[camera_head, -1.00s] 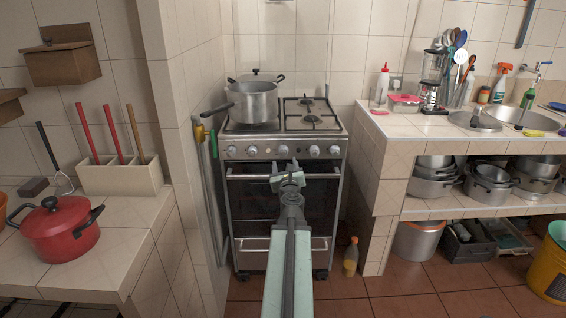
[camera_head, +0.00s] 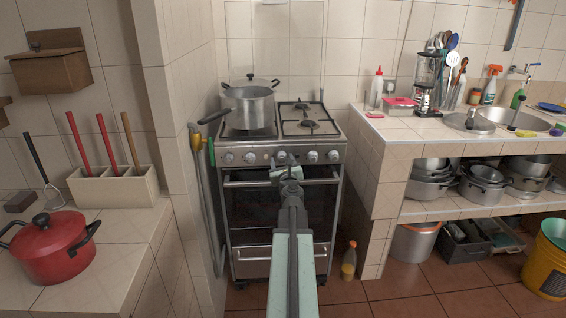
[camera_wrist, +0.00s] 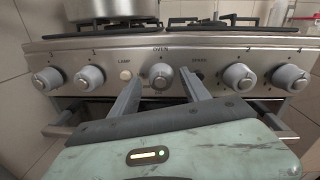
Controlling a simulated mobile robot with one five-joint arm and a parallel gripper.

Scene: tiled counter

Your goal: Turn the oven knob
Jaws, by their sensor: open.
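The oven knob (camera_wrist: 161,76) is the grey middle knob under the "OVEN" label on the stove's steel front panel. In the head view the stove (camera_head: 276,190) stands ahead, its row of knobs just below the cooktop. My gripper (camera_wrist: 160,84) is open in the wrist view, its two fingers either side of the oven knob in the picture. Whether the fingertips reach around it or stop short, I cannot tell. In the head view my gripper (camera_head: 288,171) is in front of the panel and hides part of the knob area.
Other knobs (camera_wrist: 89,78) sit on both sides of the panel. The oven door handle (camera_head: 240,184) runs below. A pot (camera_head: 250,107) stands on the left burners. A tiled wall is close left of the stove; a tiled counter (camera_head: 400,130) is at right.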

